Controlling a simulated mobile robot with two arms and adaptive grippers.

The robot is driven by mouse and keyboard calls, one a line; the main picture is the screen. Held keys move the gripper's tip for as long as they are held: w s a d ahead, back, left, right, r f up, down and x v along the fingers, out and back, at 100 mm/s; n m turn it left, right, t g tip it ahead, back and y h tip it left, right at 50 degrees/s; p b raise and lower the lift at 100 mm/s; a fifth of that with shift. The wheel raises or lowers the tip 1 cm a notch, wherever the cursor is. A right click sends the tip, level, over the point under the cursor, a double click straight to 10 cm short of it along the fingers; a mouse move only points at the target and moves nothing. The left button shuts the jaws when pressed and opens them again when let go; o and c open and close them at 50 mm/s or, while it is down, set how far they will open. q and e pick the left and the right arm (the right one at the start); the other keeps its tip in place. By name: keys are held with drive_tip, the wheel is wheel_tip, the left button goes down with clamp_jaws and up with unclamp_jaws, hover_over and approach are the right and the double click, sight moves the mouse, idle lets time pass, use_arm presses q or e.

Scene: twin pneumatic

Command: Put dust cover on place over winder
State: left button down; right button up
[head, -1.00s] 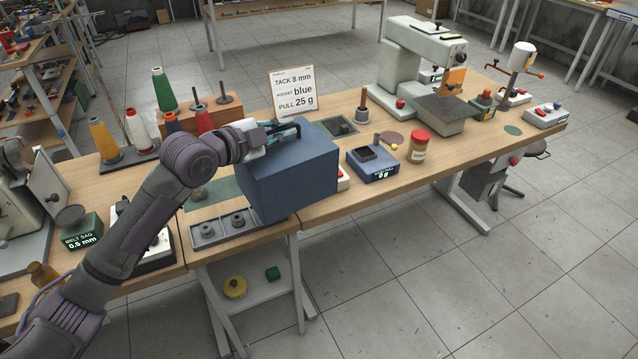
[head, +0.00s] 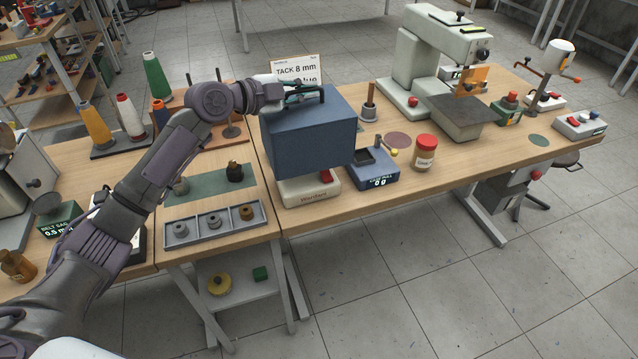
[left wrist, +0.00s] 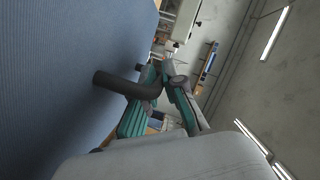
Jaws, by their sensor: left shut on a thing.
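The dust cover is a blue box (head: 308,140) with a dark bar handle (head: 322,95) on top. My left gripper (head: 303,93) is shut on that handle, and the cover hangs roughly level. In the left wrist view the cover's ribbed blue side (left wrist: 60,60) fills the left, and the dark handle (left wrist: 118,85) runs between the green-padded fingers (left wrist: 150,88). A pale machine base (head: 305,192) with a red button and a partly legible label, apparently the winder, shows below the cover. The cover hides its upper part; I cannot tell whether they touch. My right gripper is out of view.
A grey tray (head: 192,238) with several round parts stands left of the base. A sign (head: 296,70) and a spindle post (head: 369,105) stand behind the cover.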

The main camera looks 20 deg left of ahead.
sight(268, 145)
use_arm(q)
drive_tip(key=shift+s+a+f, duration=0.1)
drive_tip(key=shift+f, duration=0.5)
wheel_tip(268, 145, down, 10)
drive_tip(key=shift+f+p, duration=0.25)
drive_tip(key=shift+p, duration=0.1)
drive_tip(key=c, duration=1.3)
unclamp_jaws()
drive_tip(key=shift+o, duration=0.2)
drive_tip(key=b+v, duration=0.3)
drive_tip(key=v, duration=0.8)
drive_tip(key=shift+f, duration=0.15)
drive_tip(key=shift+s+a+r, duration=0.25)
drive_tip(key=shift+s, duration=0.1)
